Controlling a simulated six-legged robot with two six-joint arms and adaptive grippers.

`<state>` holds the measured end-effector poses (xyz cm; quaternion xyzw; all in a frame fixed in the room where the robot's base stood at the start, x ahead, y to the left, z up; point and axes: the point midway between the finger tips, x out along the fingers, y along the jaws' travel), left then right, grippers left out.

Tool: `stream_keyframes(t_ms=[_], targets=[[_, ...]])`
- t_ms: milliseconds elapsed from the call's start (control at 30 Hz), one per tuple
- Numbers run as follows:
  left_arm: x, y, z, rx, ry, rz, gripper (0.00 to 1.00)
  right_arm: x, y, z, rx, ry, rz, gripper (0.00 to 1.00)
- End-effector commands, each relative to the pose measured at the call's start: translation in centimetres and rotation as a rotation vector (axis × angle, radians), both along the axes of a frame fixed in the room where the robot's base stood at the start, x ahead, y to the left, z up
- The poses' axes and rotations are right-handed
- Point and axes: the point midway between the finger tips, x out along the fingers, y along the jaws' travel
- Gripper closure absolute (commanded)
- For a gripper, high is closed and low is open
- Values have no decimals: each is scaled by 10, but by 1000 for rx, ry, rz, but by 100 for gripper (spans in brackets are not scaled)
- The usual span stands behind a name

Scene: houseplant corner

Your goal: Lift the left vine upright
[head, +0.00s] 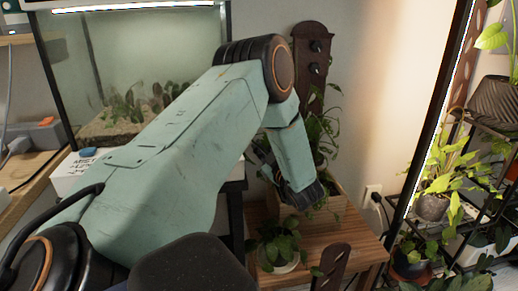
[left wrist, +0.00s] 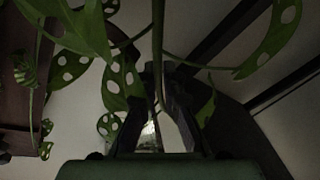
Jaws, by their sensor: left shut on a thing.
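The vine is a green plant with hole-studded leaves (left wrist: 268,42) close around my left gripper in the left wrist view. My left gripper (left wrist: 158,88) is shut on its thin upright stem (left wrist: 157,35), which runs up between the two dark fingers. In the head view the vine's foliage (head: 322,128) rises from a wooden planter box (head: 336,201), in front of a dark brown board with knobs (head: 313,62). My right gripper is not in view.
A small potted plant (head: 279,246) stands on the slatted wooden table (head: 349,246) in front of the planter. A glass tank (head: 130,75) is behind my left arm. A plant rack (head: 480,125) stands at the right. A wall socket (head: 374,195) is beside the planter.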

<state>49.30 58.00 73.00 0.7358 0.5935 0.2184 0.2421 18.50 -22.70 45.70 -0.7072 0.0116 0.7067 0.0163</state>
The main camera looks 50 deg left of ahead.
Motion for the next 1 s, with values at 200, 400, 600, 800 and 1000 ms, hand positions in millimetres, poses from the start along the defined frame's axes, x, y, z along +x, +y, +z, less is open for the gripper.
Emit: stream_keyframes(t_ms=[200,400,600,800,1000], targets=[[0,0,-1,-1,1,-1,81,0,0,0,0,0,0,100],[0,0,0,-1,-1,-1,68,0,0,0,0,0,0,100],[0,0,0,0,-1,0,68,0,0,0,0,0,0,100],[-5,3,-5,-15,-28,2,68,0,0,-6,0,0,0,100],[-17,9,-20,-60,-111,3,68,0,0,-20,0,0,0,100]])
